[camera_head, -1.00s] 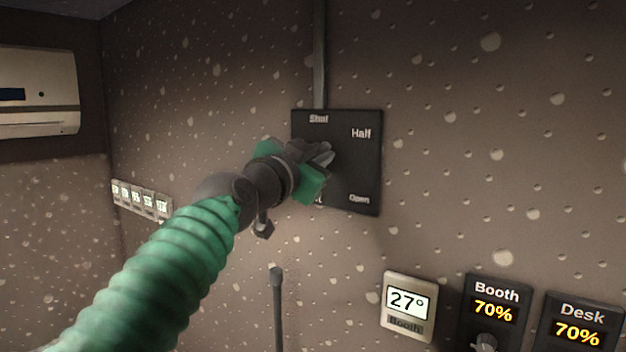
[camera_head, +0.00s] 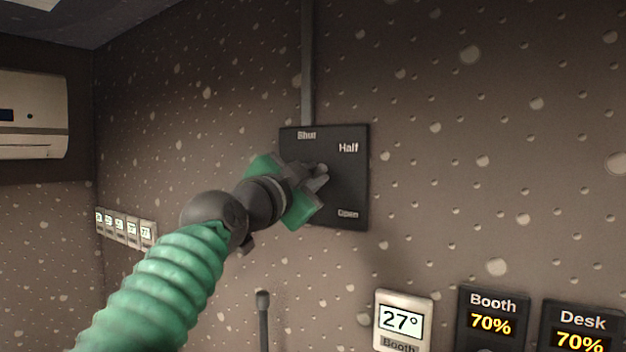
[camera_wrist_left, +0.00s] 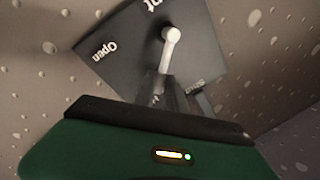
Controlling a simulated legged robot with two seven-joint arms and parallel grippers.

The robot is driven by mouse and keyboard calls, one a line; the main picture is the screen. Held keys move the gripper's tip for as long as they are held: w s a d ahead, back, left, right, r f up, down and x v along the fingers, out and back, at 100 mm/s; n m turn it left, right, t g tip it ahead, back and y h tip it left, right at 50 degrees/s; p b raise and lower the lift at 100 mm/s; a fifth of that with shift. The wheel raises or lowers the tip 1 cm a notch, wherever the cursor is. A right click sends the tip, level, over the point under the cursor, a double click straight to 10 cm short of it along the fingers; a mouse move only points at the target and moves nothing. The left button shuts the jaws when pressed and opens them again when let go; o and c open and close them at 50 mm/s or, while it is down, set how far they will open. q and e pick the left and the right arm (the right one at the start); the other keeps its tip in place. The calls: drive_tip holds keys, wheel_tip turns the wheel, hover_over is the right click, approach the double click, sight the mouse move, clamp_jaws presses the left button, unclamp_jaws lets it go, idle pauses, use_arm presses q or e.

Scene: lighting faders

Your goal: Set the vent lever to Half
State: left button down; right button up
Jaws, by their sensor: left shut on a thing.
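The vent panel (camera_head: 345,190) is a dark square plate on the wall, with Shut at its upper left, Half at its upper right and Open at its lower right. My left gripper (camera_head: 310,181), with green and dark parts, is at the panel's left-middle and covers part of it. In the left wrist view, its dark fingers (camera_wrist_left: 164,88) are shut on the pale vent lever (camera_wrist_left: 170,45). My right gripper is not in view.
A thermostat (camera_head: 402,321) reading 27° and the Booth (camera_head: 491,305) and Desk (camera_head: 582,318) fader panels, both 70%, are at the lower right. Small switches (camera_head: 127,229) and an air conditioner (camera_head: 33,115) are at the left. The wall right of the vent panel is clear.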

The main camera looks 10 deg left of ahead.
use_arm(q)
drive_tip(key=c, duration=1.7)
unclamp_jaws()
drive_tip(key=shift+d+f, duration=0.1)
drive_tip(key=shift+f, duration=0.1)
drive_tip(key=o, duration=0.3)
drive_tip(key=shift+s+r, duration=0.15)
drive_tip(key=shift+o, duration=0.2)
drive_tip(key=b+v, duration=0.9)
drive_tip(key=v, duration=0.7)
drive_tip(key=shift+s+b, duration=0.3)
drive_tip(key=shift+s, duration=0.05)
